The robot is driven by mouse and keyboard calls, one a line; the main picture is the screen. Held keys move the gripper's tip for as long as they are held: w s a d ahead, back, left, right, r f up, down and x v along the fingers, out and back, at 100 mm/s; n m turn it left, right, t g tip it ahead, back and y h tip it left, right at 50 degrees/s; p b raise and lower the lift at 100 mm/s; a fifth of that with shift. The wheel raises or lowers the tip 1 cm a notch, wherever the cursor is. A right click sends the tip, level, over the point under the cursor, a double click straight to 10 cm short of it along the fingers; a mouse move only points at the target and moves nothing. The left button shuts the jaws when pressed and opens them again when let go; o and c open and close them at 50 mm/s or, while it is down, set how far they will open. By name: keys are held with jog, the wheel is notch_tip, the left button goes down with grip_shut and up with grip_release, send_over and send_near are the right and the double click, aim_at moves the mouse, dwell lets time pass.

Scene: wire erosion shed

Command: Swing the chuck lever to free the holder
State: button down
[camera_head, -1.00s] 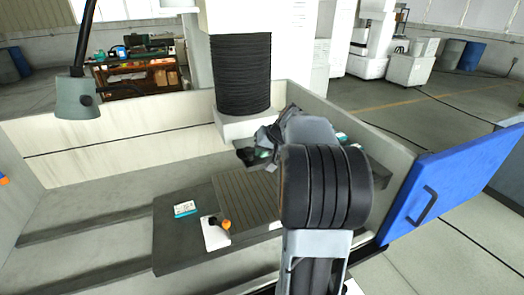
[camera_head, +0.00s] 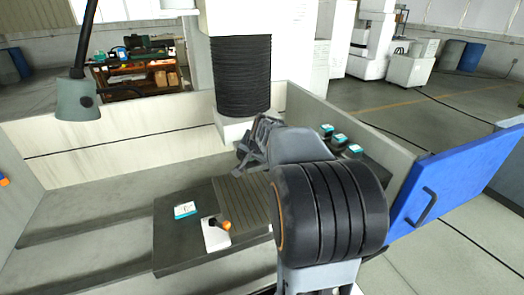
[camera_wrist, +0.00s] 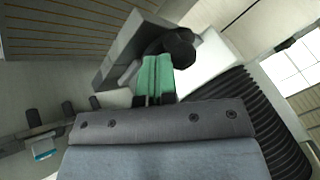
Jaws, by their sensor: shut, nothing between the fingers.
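My gripper (camera_wrist: 152,78) has its green finger pads together, with nothing between them. In the wrist view the fingertips are close to a dark rounded part (camera_wrist: 181,47) and a grey block (camera_wrist: 124,52) beneath the white machine head (camera_wrist: 212,66). These look like the chuck area, but I cannot tell which part is the lever or whether the fingers touch it. In the head view my arm covers most of this area, below the white head (camera_head: 232,128). A small orange-tipped lever (camera_head: 222,225) on a white plate stands on the dark table.
The dark table (camera_head: 180,240) has a ribbed plate (camera_head: 240,200) and a labelled card (camera_head: 185,210). Several teal-tagged items (camera_head: 340,138) line the right side. The black bellows (camera_head: 241,75) rises above the head. Pale tank walls and a blue door (camera_head: 455,180) bound the space.

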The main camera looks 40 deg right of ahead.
jog(key=w+a+b, duration=0.1)
jog(key=w+a, duration=0.3)
jog(key=w, duration=0.1)
jog(key=shift+a+m, duration=0.2)
jog(key=shift+m, duration=0.1)
dwell(0.4)
jog(key=shift+w+r, duration=0.1)
jog(key=shift+w, duration=0.15)
dwell(0.4)
jog(key=shift+s+a, duration=0.1)
jog(key=s+a+r+b, duration=0.2)
jog(key=s+a+r, duration=0.4)
jog(key=r, duration=0.2)
jog(key=shift+s+a+b, duration=0.2)
jog(key=shift+a+b, duration=0.15)
jog(key=shift+a, duration=0.05)
